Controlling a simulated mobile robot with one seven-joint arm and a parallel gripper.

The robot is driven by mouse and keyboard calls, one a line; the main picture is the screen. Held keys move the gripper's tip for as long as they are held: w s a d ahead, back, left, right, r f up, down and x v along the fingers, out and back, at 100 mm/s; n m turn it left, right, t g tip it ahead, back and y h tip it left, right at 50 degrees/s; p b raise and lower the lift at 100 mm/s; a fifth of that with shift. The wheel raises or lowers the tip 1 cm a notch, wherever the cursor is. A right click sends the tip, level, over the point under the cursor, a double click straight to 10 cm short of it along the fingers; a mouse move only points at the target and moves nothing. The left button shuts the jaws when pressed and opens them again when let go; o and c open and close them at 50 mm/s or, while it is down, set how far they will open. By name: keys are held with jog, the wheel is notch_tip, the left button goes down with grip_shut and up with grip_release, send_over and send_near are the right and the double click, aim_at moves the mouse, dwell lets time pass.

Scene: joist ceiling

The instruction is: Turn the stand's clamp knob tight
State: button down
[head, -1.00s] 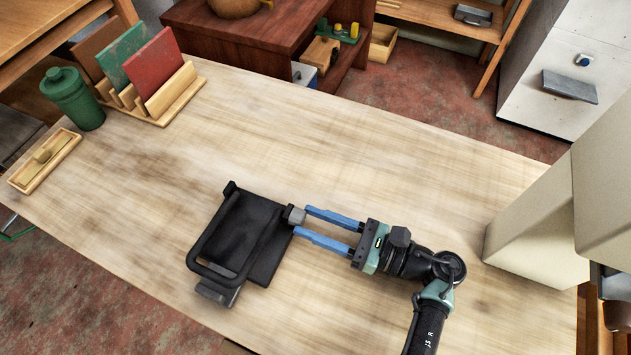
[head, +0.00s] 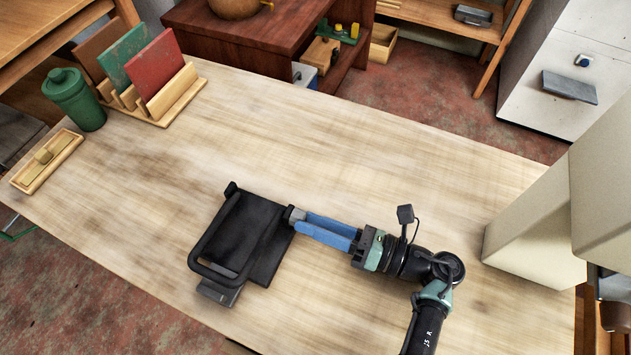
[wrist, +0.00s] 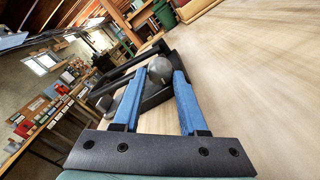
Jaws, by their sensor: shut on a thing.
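The black stand (head: 270,240) lies low on the wooden table, with a flat plate and a bar frame on its left side. Its grey clamp knob (head: 296,214) sticks out at the right, upper corner, towards my gripper (head: 298,222). In the wrist view the rounded grey knob (wrist: 160,69) sits between the tips of my two blue fingers, with the black stand (wrist: 153,97) behind it. My gripper is shut on the knob, reaching in level from the right. The fingers hide part of the knob, and its tightness cannot be seen.
A green lidded jar (head: 75,100), a wooden rack (head: 180,97) with coloured panels and a small wooden tray (head: 28,178) stand at the far left. Large beige blocks (head: 525,240) stand at the right. The middle of the table (head: 300,140) is clear.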

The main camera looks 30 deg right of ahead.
jog(key=m+p, duration=0.1)
jog(key=m, duration=0.6)
jog(key=shift+r+p, duration=0.1)
jog(key=shift+p, duration=0.25)
jog(key=m+p, duration=0.1)
jog(key=m, duration=0.3)
jog(key=shift+m, duration=0.4)
jog(key=shift+m+p, duration=0.6)
jog(key=shift+m, duration=1)
jog(key=shift+c, duration=2.2)
grip_release()
